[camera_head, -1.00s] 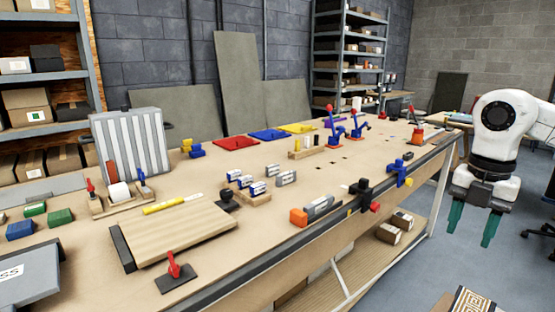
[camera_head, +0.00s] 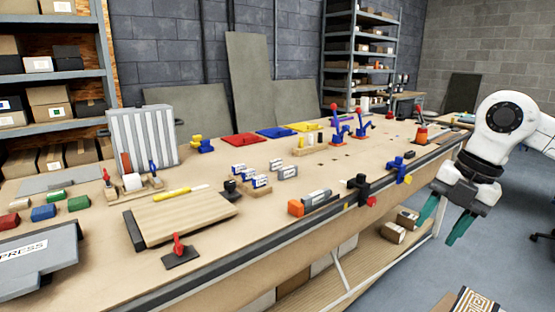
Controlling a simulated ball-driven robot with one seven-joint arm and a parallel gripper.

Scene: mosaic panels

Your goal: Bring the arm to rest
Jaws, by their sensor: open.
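My gripper (camera_head: 443,224) hangs at the right of the view, off the bench's long edge and over the floor side. Its two green fingers point down and to the left, spread apart with nothing between them. My white arm (camera_head: 503,120) is folded above it, with its upper links cut off by the right edge of the picture. The gripper appears apart from the bench (camera_head: 290,225) and touches nothing that I can see.
A blue clamp (camera_head: 398,170) and a black clamp (camera_head: 358,190) stick out along the bench edge left of my gripper. Cardboard boxes (camera_head: 394,232) sit on the lower shelf. A patterned panel (camera_head: 473,303) lies low at the front. Grey floor (camera_head: 500,245) is open at right.

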